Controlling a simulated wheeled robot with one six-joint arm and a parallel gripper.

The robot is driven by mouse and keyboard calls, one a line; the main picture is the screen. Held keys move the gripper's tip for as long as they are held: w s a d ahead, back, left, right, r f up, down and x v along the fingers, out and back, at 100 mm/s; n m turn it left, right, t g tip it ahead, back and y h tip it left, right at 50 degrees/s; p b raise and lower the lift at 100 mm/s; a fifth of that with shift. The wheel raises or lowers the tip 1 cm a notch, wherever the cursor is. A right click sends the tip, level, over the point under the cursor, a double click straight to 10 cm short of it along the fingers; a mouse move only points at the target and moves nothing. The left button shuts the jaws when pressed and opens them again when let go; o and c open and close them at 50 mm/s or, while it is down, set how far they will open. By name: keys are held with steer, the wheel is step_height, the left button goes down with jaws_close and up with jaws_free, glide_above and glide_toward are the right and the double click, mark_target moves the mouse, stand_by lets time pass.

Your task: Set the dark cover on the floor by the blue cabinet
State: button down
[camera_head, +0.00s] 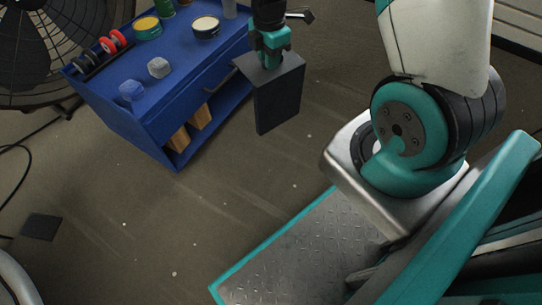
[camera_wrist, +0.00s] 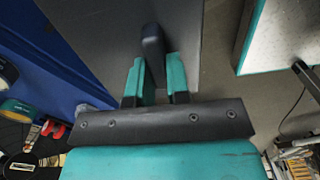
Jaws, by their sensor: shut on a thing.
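The dark cover (camera_head: 278,98) is a flat dark grey box-like panel, held upright in the air beside the blue cabinet's right end. My gripper (camera_head: 271,47) is above it, shut on the cover's handle. In the wrist view, the teal fingers (camera_wrist: 158,82) close around the black handle (camera_wrist: 152,48), and the cover's grey face (camera_wrist: 105,30) lies beyond. The blue cabinet (camera_head: 150,125) stands to the left of the cover. The floor (camera_head: 240,190) below and in front of the cover is bare.
On the cabinet are red-rimmed rolls (camera_head: 112,41), tins (camera_head: 206,27), and grey and blue lumps (camera_head: 158,67). A fan (camera_head: 35,45) stands at far left. A dark flat square (camera_head: 41,227) lies on the floor at lower left. Open floor lies between the cabinet and my base.

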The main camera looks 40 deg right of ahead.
steer(key=f+n+b, duration=0.1)
steer(key=f+n, duration=0.1)
steer(key=d+f+n+b, duration=0.1)
steer(key=f+n, duration=0.1)
steer(key=shift+d, duration=0.2)
step_height(320, 180, down, 20)
steer(key=b, duration=1.1)
steer(key=shift+r+b, duration=0.2)
steer(key=shift+b, duration=0.15)
steer(key=shift+f, duration=0.15)
steer(key=c, duration=1.1)
jaws_free()
